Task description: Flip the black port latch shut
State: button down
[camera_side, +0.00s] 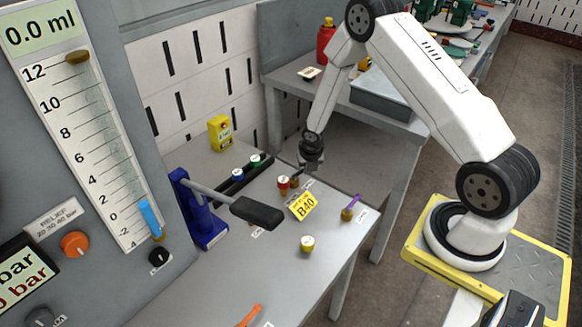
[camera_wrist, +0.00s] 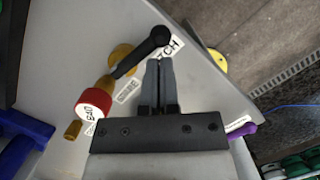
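In the wrist view the black latch (camera_wrist: 142,50) is a short bar with a round knob at its upper right end. Its other end reaches down left toward brass-coloured fittings beside a red-capped cylinder (camera_wrist: 93,103). A white label, partly readable as "TCH", lies beside the bar. My gripper (camera_wrist: 160,62) has its two fingers side by side with only a thin line between them and nothing held. The fingertips are just below the knob in the picture; I cannot tell if they touch it. In the side view my gripper (camera_side: 308,168) is low over the bench near the red-capped cylinder (camera_side: 283,182); the latch is hard to make out there.
On the bench (camera_side: 215,285) stand a blue pump (camera_side: 203,215) with a long black-gripped lever (camera_side: 255,211), green- and blue-capped cylinders, a yellow tag (camera_side: 301,206), a purple lever (camera_side: 351,203) and a yellow-capped piece (camera_side: 307,243). A gauge panel stands at left.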

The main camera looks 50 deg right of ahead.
jog(key=shift+w+d, duration=0.25)
jog(key=shift+w, duration=0.05)
dwell(0.4)
jog(key=shift+s, duration=0.15)
jog(key=shift+s+r, duration=0.2)
jog(key=shift+s, duration=0.75)
jog(key=shift+s+r, duration=0.2)
jog(key=shift+s, duration=0.75)
jog(key=d+v, duration=0.1)
jog(key=v, duration=0.8)
jog(key=shift+s+d+r, duration=0.15)
jog(key=shift+s+r, duration=0.15)
jog(key=shift+r, duration=0.15)
